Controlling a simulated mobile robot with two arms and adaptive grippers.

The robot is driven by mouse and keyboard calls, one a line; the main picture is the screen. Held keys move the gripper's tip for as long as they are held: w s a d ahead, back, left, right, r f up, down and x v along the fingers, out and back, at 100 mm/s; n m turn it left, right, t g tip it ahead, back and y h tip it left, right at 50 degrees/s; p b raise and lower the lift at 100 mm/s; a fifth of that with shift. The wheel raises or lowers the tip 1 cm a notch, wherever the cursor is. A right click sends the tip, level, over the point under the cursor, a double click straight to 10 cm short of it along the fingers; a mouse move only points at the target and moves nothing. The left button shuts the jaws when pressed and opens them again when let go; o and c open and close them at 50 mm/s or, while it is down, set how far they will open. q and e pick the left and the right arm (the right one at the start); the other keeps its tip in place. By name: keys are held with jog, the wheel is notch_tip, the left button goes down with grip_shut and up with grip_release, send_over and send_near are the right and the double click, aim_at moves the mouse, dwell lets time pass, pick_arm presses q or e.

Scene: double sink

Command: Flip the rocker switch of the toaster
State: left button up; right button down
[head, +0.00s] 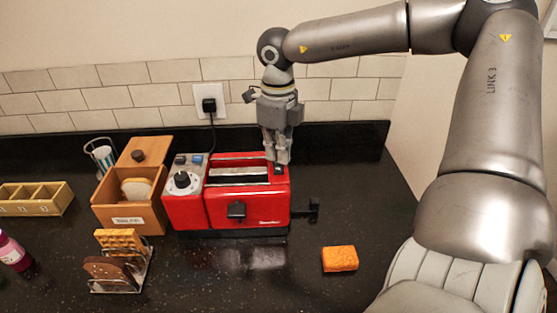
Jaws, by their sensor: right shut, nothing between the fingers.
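The red toaster (249,212) stands on the dark counter, with a bread slot on top and a black lever on its front. Its left section carries a round dial (182,181) with small bluish buttons above it. A small dark part (278,170) shows on the top right end; I cannot tell for certain whether it is the rocker switch. My right gripper (281,162) points straight down at this top right end, shut and empty. Its fingertips are at or just above the top; contact cannot be told. My left gripper is not in view.
A wooden bread box (128,214) stands left of the toaster, with a toast rack (118,276) in front. An orange sponge (340,259) lies at the front right. A black cord runs to the wall socket (208,103). The counter before the toaster is clear.

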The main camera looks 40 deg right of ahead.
jog(key=shift+s+f+b, duration=0.1)
jog(key=shift+f+b, duration=0.35)
jog(key=shift+f, duration=0.05)
jog(key=shift+r+p, duration=0.45)
jog(key=shift+r, duration=0.35)
jog(key=shift+r+p, duration=1.3)
jog(key=shift+r, duration=1.45)
